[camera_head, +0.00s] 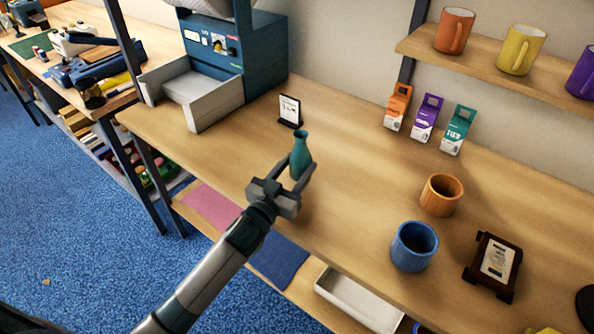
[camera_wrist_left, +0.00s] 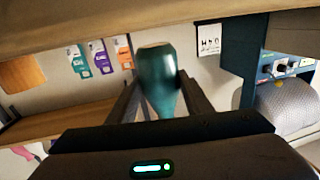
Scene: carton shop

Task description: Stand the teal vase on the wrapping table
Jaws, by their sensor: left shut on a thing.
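The teal vase (camera_head: 301,147) is upright between the fingers of my left gripper (camera_head: 292,180), which is shut on it around its body. The narrow neck and flared mouth show above the fingers; the lower part is partly hidden by the gripper. In the left wrist view, which is upside down, the vase (camera_wrist_left: 157,80) is between both fingers with its base toward the wooden tabletop. The wooden table (camera_head: 345,170) is under and behind the vase. I cannot tell whether the base touches it. My right gripper is not in view.
A small white sign (camera_head: 290,110) stands just behind the vase. A blue machine (camera_head: 255,50) with a grey tray (camera_head: 200,95) stands at left. An orange cup (camera_head: 440,195), a blue cup (camera_head: 413,247) and a framed stand (camera_head: 493,262) are at right. Boxes (camera_head: 422,117) line the back.

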